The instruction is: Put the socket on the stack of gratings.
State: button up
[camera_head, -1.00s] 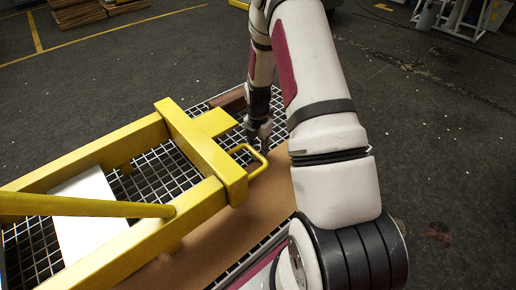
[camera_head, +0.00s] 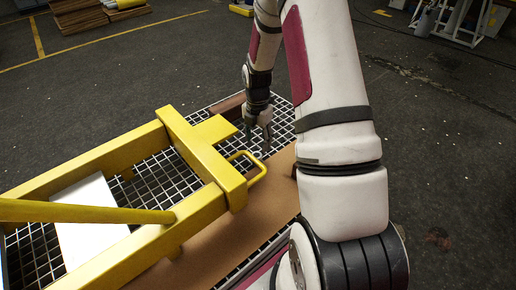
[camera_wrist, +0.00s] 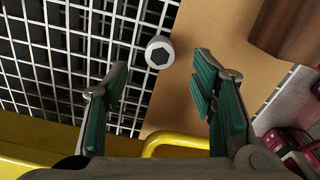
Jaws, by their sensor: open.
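The socket (camera_wrist: 159,52) is a short pale cylinder with a dark hexagonal hole. In the wrist view it stands just beyond my fingertips, near the edge between the metal grating (camera_wrist: 60,60) and the brown board (camera_wrist: 205,25). A small pale ring in the head view (camera_head: 257,154) appears to be the same socket. My gripper (camera_wrist: 161,78) is open and empty, with its green-padded fingers spread to either side of the socket's line and apart from it. In the head view my gripper (camera_head: 258,138) hangs over the grating (camera_head: 281,122). I cannot tell how many gratings are stacked.
A yellow frame (camera_head: 195,155) lies over the grating at left, its looped handle (camera_head: 258,172) close to my gripper. A white plate (camera_head: 90,222) lies inside the frame. A brown cylindrical thing (camera_wrist: 290,28) is at the wrist view's upper right. Open floor lies beyond.

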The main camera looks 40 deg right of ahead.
notch_tip(320, 180, up, 4)
notch_tip(320, 180, up, 10)
jog(key=r+m, duration=0.1)
jog(key=m, duration=0.3)
send_over(257, 154)
jog(key=s+a, duration=0.2)
jog(key=a, duration=0.3)
jog(key=s+a+r+m, duration=0.7)
jog(key=s+a+r, duration=0.1)
jog(key=s+r, duration=0.15)
jog(key=s+a+r+m, duration=0.1)
jog(key=s+a+m, duration=0.2)
jog(key=s, duration=0.3)
jog(key=s+a+r+m+t, duration=0.1)
jog(key=s+a+r+m, duration=0.1)
jog(key=s+m, duration=0.2)
jog(key=s+a+r+m, duration=0.2)
jog(key=s+a+m, duration=0.1)
jog(key=s, duration=0.5)
jog(key=shift+s+a+r+m+t, duration=0.2)
jog(key=shift+a+r+m+t, duration=0.1)
jog(key=shift+a+t, duration=0.1)
notch_tip(257, 154, up, 13)
jog(key=t+p, duration=0.2)
jog(key=p, duration=0.9)
jog(key=shift+w+d+f, duration=0.15)
jog(key=shift+d, duration=0.1)
